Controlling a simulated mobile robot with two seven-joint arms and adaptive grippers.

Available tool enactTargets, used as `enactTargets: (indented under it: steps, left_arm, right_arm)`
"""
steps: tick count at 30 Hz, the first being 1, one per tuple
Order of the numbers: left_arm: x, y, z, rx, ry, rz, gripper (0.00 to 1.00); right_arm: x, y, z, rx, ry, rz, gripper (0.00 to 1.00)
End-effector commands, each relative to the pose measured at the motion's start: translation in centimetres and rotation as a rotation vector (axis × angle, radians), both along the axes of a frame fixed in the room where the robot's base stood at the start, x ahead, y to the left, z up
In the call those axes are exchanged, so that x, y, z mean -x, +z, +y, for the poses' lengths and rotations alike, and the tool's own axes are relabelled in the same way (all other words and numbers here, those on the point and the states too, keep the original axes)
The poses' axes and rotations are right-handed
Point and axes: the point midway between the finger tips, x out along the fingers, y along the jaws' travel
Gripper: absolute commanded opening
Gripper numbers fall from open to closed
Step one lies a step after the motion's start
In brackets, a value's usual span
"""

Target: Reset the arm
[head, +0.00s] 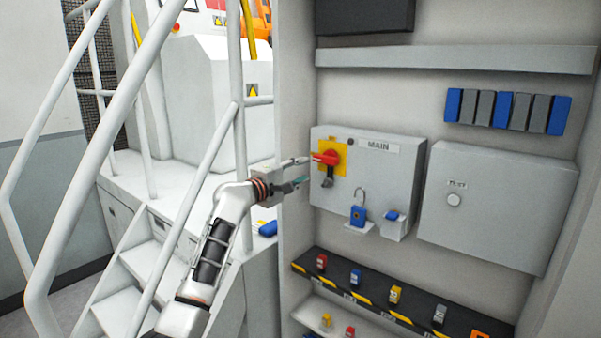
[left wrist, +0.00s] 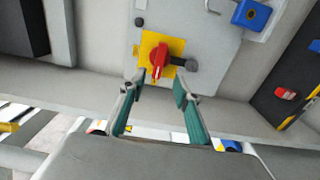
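My left arm reaches in from the left in the head view. Its gripper (head: 300,172) is open and empty, close to the red rotary switch (head: 327,157) on its yellow plate on the MAIN box (head: 375,185). In the left wrist view the two fingers of the left gripper (left wrist: 159,90) stand apart with nothing between them. The red switch handle (left wrist: 159,56) is beyond the fingertips there, and I see no clear contact. My right gripper is in neither view.
A blue padlock (head: 358,215) sits on a small ledge under the MAIN box. A grey TEST box (head: 495,205) is to the right. A shelf (head: 375,300) below carries several coloured padlocks. White stair railings (head: 237,95) stand close to my left arm.

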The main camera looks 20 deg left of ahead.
Motion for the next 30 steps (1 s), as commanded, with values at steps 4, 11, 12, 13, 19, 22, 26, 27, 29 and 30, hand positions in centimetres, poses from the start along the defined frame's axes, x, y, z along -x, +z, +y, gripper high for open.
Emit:
enactTargets:
  steps: [4, 11, 12, 13, 19, 22, 26, 27, 29, 30]
  left_arm:
    - [0.2, 0.0, 0.1, 0.000, 0.000, 0.001, 0.32]
    - [0.1, 0.0, 0.1, 0.000, 0.000, 0.001, 0.32]
    - [0.1, 0.0, 0.0, 0.000, 0.000, 0.001, 0.32]
    - [0.1, 0.0, 0.0, 0.000, 0.000, 0.000, 0.32]
    - [0.6, -3.0, -0.1, -0.055, 0.010, 0.014, 0.32]
    - [1.8, -8.0, -0.3, -0.157, 0.026, 0.034, 0.32]
    - [4.7, -16.2, -0.8, -0.347, 0.037, 0.062, 0.32]
    - [5.8, -18.6, -1.0, -0.409, 0.037, 0.069, 0.32]
    - [7.6, -22.2, -1.3, -0.504, 0.032, 0.081, 0.32]
    - [9.0, -24.5, -1.5, -0.566, 0.028, 0.085, 0.32]
  right_arm:
    - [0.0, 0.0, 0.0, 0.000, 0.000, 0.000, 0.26]
    - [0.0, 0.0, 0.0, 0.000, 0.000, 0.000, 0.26]
    - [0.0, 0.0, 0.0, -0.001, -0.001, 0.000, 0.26]
    - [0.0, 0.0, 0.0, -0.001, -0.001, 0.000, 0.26]
    - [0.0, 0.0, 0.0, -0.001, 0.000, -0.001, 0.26]
    - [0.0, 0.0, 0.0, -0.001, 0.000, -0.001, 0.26]
    - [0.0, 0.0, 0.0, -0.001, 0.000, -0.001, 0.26]
    - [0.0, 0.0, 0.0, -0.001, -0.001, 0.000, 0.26]
    - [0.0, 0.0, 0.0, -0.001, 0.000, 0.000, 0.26]
    - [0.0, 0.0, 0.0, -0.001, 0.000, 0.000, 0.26]
